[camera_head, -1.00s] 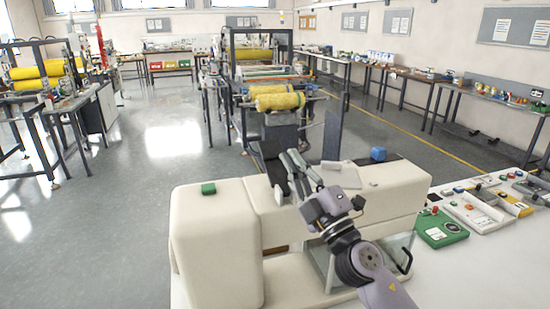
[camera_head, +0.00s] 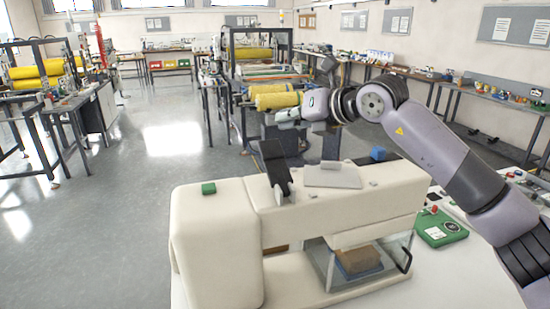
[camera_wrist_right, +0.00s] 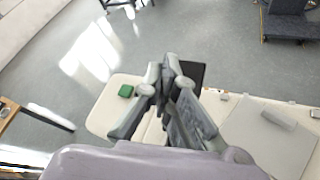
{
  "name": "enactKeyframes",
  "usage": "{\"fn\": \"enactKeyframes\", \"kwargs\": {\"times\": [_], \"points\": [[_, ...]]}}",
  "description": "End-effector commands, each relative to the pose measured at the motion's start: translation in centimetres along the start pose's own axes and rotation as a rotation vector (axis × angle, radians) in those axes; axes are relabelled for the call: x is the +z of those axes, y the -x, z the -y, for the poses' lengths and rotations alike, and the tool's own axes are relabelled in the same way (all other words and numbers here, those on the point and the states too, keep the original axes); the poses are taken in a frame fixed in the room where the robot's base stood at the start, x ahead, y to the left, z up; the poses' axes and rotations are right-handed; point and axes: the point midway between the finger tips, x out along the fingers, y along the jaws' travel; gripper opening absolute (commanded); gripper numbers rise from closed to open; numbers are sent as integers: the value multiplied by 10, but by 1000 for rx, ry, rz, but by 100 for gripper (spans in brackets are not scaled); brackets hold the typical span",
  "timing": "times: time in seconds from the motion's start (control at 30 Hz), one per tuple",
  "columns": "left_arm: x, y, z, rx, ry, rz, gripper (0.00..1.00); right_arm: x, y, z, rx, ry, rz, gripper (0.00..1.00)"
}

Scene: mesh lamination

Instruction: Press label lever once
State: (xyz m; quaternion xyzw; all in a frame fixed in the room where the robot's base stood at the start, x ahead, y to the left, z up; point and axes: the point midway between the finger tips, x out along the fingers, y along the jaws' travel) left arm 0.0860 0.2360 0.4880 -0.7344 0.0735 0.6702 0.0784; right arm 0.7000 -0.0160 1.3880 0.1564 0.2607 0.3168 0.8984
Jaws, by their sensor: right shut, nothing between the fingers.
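The cream machine (camera_head: 215,235) stands on the white table. A black lever (camera_head: 276,165) stands tilted up from its top, left of a flat grey plate (camera_head: 332,177); I take it to be the label lever. My right gripper (camera_head: 285,116) is shut and empty, raised above the machine top, above and apart from the lever in the head view. In the right wrist view, the shut fingers (camera_wrist_right: 169,66) partly cover the black lever (camera_wrist_right: 197,74). My left gripper is not in view.
A green button (camera_head: 208,188) sits on the machine's left top. A clear guard (camera_head: 399,250) covers a brown block (camera_head: 359,262) at the front. A blue block (camera_head: 378,154) is behind the machine. A green box (camera_head: 440,231) is to the right.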

Motion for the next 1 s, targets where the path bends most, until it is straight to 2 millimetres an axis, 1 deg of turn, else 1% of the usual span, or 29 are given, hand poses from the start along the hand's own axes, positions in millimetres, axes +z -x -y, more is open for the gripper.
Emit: {"fn": "enactKeyframes", "kwargs": {"times": [0.23, 0.37, 0.47, 0.8, 0.87, 1.0], "points": [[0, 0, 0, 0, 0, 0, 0, 0, 0, 0, 3, -1, 0, 0], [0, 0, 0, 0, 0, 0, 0, -3, -4, 2, 4, -2, 0, 0], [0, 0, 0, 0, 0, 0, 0, -9, -11, 8, 3, -3, -2, 0], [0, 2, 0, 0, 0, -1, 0, -33, -44, 30, 5, -3, -1, 0], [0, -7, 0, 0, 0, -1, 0, -39, -51, 36, 5, -3, 0, 0], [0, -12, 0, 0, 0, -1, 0, -44, -58, 41, 6, -2, 1, 0]]}}
